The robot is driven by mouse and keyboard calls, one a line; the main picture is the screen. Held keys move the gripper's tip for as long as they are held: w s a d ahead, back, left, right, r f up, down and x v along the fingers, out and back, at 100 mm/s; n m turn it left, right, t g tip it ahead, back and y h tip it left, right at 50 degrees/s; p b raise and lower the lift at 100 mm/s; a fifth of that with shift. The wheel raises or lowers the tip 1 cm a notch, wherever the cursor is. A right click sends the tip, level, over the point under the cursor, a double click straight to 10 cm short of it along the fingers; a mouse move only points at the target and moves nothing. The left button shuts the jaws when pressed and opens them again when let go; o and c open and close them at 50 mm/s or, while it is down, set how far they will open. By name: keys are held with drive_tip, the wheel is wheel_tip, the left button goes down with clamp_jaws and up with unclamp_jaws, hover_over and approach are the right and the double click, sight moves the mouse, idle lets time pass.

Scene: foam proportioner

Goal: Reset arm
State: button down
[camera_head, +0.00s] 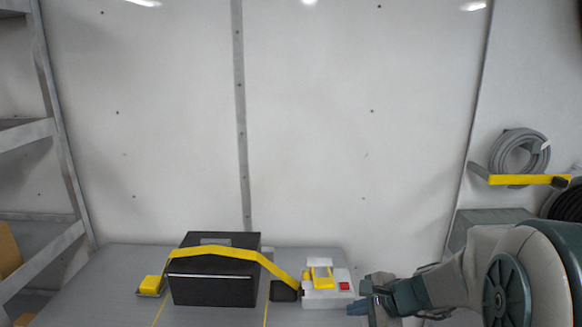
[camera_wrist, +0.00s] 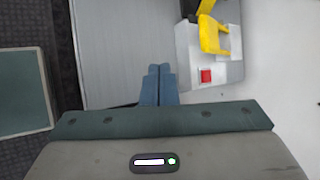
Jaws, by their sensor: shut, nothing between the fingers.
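My gripper (camera_head: 362,301) is at the lower right in the head view, just right of a white device with a yellow lever and a red button (camera_head: 326,289). In the wrist view, the gripper's blue fingers (camera_wrist: 158,72) are close together and hold nothing. The white device (camera_wrist: 207,55) shows there at the upper right, with its red button facing the camera. The fingers appear apart from it. A black box (camera_head: 214,285) with a yellow strap stands on the grey table to the left of the device.
The grey table (camera_head: 120,280) stands against a white panelled wall. A metal rack (camera_head: 55,120) is at the left. A coiled grey hose (camera_head: 518,152) hangs on a yellow bracket (camera_head: 515,180) at the right. A green-topped surface (camera_wrist: 20,90) lies at the left in the wrist view.

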drive_tip(key=s+r+n+g+h, duration=0.3)
drive_tip(key=s+n+h, duration=0.3)
drive_tip(key=s+n, duration=1)
drive_tip(key=shift+s+d+r+n, duration=0.35)
drive_tip(key=shift+s+r, duration=0.35)
drive_tip(key=shift+s, duration=0.4)
